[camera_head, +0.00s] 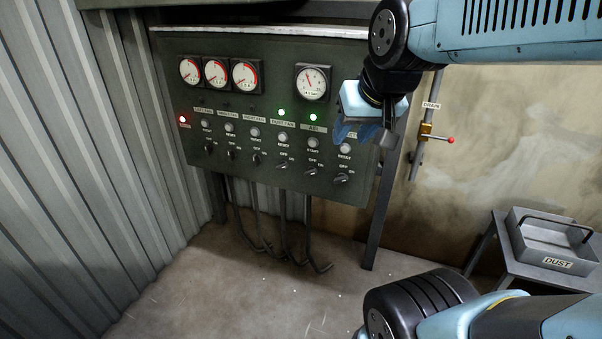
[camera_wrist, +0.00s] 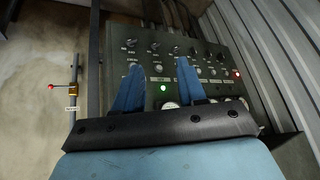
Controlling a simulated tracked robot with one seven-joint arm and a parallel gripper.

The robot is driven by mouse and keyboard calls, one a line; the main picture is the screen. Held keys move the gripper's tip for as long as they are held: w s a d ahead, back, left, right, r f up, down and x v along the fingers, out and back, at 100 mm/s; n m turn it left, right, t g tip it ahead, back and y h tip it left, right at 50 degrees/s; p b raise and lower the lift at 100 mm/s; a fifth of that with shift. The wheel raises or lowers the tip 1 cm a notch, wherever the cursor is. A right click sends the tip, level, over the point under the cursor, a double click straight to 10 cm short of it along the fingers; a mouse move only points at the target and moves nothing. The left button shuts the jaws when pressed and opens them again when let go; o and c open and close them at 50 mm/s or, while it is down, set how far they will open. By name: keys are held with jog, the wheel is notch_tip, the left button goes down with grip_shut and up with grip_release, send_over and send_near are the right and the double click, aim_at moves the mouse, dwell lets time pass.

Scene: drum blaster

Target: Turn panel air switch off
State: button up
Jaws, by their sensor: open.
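The dark green panel (camera_head: 240,90) stands ahead with a row of labelled columns. The AIR column has a lit green lamp (camera_head: 313,117), the AIR label (camera_head: 314,128), a pale button and a dark rotary air switch (camera_head: 310,171) marked OFF and ON. The switch's exact pointing is too small to tell. My gripper (camera_head: 360,133) is open and empty in front of the panel's right side, above and right of the air switch, covering part of the rightmost column. In the wrist view the panel appears upside down, with a green lamp (camera_wrist: 163,87) visible between the open fingers (camera_wrist: 158,65).
Several similar switches sit close on both sides. A red lamp (camera_head: 183,119) and gauges (camera_head: 312,83) are lit or visible on the panel. A drain valve with a red-tipped handle (camera_head: 437,139) is to the right. A DUST tray (camera_head: 552,243) rests on a stand at far right.

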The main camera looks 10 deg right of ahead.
jog(key=w+a+f+m+t, duration=0.2)
jog(key=w+a+f+m, duration=0.15)
jog(key=w, duration=0.45)
jog(key=w+a+f+m+t, duration=0.1)
jog(key=w+a+f+m, duration=0.2)
jog(key=w+f, duration=0.35)
jog(key=w+a+f+m+t, duration=0.2)
jog(key=w+a+f+m, duration=0.1)
jog(key=w, duration=0.7)
jog(key=m+t+h, duration=0.3)
jog(key=m+h, duration=0.6)
jog(key=h, duration=0.2)
send_near(309, 175)
jog(key=x, duration=0.8)
jog(key=shift+w+d, duration=0.2)
jog(key=shift+w, duration=0.05)
